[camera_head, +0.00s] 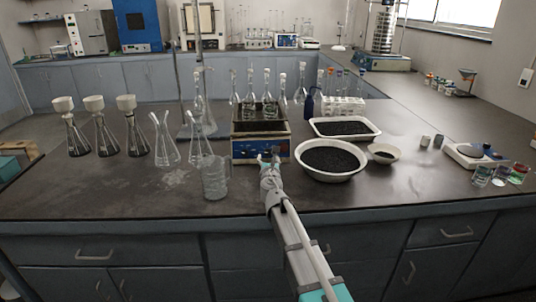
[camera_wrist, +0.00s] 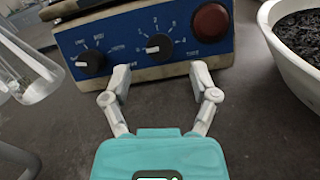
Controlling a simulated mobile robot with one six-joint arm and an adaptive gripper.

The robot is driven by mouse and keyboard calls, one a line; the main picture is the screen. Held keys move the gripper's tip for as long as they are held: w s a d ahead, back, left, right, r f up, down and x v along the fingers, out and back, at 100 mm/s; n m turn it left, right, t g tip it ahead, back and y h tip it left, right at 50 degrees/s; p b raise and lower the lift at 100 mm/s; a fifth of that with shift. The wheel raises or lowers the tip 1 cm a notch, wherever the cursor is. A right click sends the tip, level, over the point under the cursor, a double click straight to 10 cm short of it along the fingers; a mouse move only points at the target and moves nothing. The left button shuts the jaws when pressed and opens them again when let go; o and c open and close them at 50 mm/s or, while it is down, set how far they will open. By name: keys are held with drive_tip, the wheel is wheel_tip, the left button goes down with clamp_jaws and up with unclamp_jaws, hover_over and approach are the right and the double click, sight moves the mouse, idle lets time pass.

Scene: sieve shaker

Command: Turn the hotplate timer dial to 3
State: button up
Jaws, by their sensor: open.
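The hotplate (camera_head: 260,149) has a blue front panel (camera_wrist: 125,35) with two black dials and a red round button. The right dial (camera_wrist: 159,47) is ringed by small numerals and appears to be the timer dial; its white mark points left. The left dial (camera_wrist: 91,64) also has a white mark pointing left; its lettering is too small to read. My gripper (camera_wrist: 160,76) is open and empty, just in front of the panel, its fingertips either side of and below the right dial, apart from it. In the head view my gripper (camera_head: 268,156) hides part of the panel.
A red button (camera_wrist: 210,22) sits right of the dials. A white bowl of dark grains (camera_head: 330,174) stands close on the right. A glass beaker (camera_head: 215,178) and flasks stand on the left. Bare bench lies in front of the hotplate.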

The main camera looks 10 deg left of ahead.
sight(268, 152)
drive_tip(key=shift+x, duration=2.35)
clamp_jaws()
